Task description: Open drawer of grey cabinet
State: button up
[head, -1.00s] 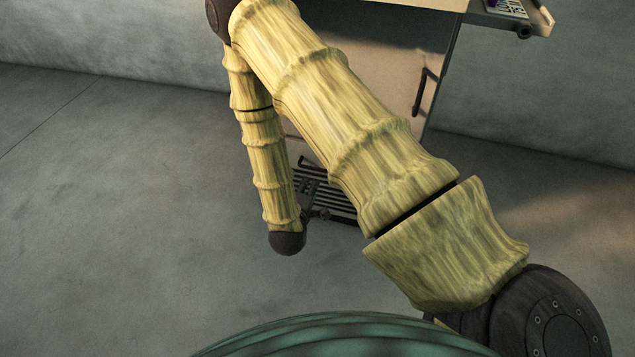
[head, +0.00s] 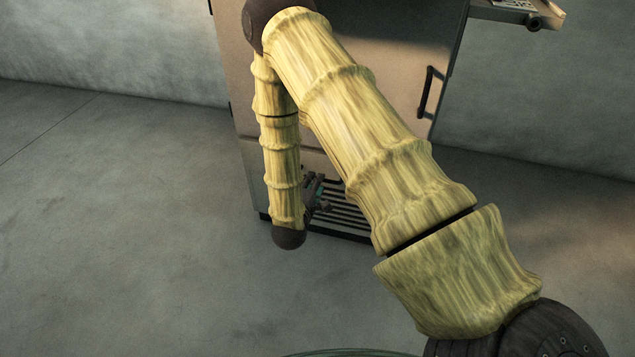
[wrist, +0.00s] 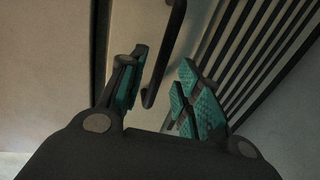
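The grey cabinet (head: 395,65) stands ahead, partly behind my arm in the head view. Its low drawer front (head: 316,160) is a narrow panel between the large door and the slatted grille, and looks closed. In the wrist view, the dark bar handle (wrist: 166,55) stands out from the pale drawer panel (wrist: 205,32). My gripper (wrist: 160,88) is open, with teal pads on its fingers. The near end of the handle shows between the two fingertips, with no clear contact. In the head view, my gripper (head: 316,192) is small and partly hidden by my arm.
A dark slatted grille (head: 340,216) lies at the cabinet's foot; it also shows in the wrist view (wrist: 262,45). The upper door has a vertical dark handle (head: 427,92). A shelf (head: 515,12) juts out at top right. Bare floor (head: 120,240) is open left.

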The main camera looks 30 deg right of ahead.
jog(key=shift+b+x, duration=0.45)
jog(key=shift+x, duration=1.45)
grip_shut()
